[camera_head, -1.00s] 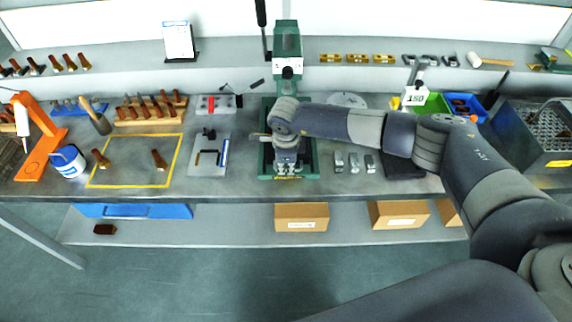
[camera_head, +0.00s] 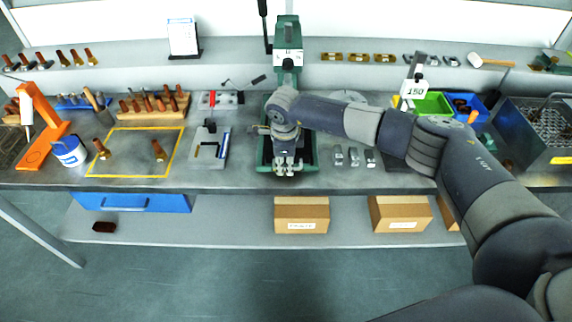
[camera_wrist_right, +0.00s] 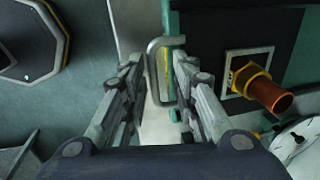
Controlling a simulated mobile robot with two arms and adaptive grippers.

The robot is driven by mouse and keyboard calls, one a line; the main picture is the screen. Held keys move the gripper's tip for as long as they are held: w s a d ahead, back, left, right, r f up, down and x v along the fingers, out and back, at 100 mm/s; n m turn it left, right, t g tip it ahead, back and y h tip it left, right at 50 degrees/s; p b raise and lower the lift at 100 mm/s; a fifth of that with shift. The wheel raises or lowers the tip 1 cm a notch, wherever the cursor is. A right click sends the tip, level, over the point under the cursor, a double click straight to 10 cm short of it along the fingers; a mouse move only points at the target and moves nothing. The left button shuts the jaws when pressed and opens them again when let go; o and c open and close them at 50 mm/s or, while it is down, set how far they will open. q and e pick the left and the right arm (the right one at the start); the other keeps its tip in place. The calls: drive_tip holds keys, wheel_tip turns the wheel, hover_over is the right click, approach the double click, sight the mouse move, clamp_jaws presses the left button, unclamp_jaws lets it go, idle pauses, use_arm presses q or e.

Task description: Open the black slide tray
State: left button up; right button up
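The green press (camera_head: 288,36) stands at the middle of the bench. Its black slide tray (camera_wrist_right: 208,24) shows in the right wrist view as a dark plate with a square seat and a brass and copper fitting (camera_wrist_right: 262,88) on it. A grey metal loop handle (camera_wrist_right: 154,66) is beside the tray. My right gripper (camera_head: 287,171) is at the front of the press base in the head view. In the wrist view the right gripper (camera_wrist_right: 158,75) has its fingers apart, on either side of the handle. Contact is not clear. My left gripper is out of view.
A grey fixture plate (camera_head: 208,160) lies left of the press. Several small metal blocks (camera_head: 354,157) lie right of it. A green bin (camera_head: 432,104) and a wire basket (camera_head: 540,130) stand at the right. A yellow-outlined area (camera_head: 130,157) is at the left.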

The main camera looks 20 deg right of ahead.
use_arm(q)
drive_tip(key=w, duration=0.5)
use_arm(e)
drive_tip(key=shift+r, duration=0.3)
drive_tip(key=shift+s+r+p, duration=0.15)
drive_tip(key=shift+r+p, duration=0.2)
drive_tip(key=shift+p, duration=0.05)
drive_tip(key=shift+a+r+p, duration=0.1)
drive_tip(key=shift+r+p, duration=0.45)
drive_tip(key=shift+r, duration=0.25)
drive_tip(key=shift+s+r, duration=0.15)
drive_tip(key=shift+r, duration=0.15)
use_arm(q)
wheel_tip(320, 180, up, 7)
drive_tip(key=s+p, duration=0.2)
drive_tip(key=p, duration=0.3)
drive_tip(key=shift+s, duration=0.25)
use_arm(e)
wheel_tip(320, 180, up, 9)
drive_tip(key=s, duration=0.1)
drive_tip(key=shift+s+a, duration=0.25)
drive_tip(key=shift+s, duration=0.05)
